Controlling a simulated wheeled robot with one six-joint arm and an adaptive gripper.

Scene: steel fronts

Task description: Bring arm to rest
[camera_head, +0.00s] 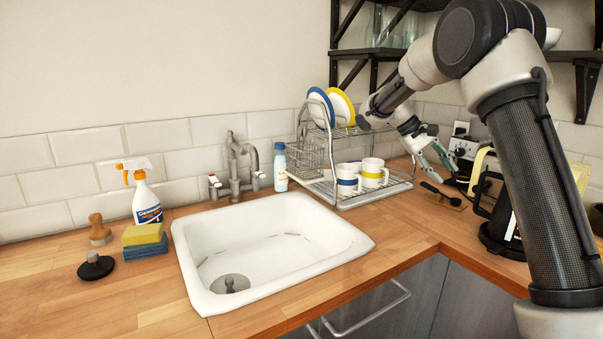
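My gripper (436,158) is at the right of the view, over the counter between the dish rack and the coffee machine. Its fingers point down and to the right, and they look spread with nothing visible between them. My arm comes in from the right edge, bends high up and reaches down to the gripper. A spoon rest with a dark spoon (441,195) lies on the counter below the fingertips, apart from them.
The dish rack (398,187) with plates and mugs (374,173) stands close left of my gripper. A coffee machine (504,221) stands to the right. Shelves (372,50) hang above. The white sink (350,240), faucet (236,165) and spray bottle (146,200) are farther left.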

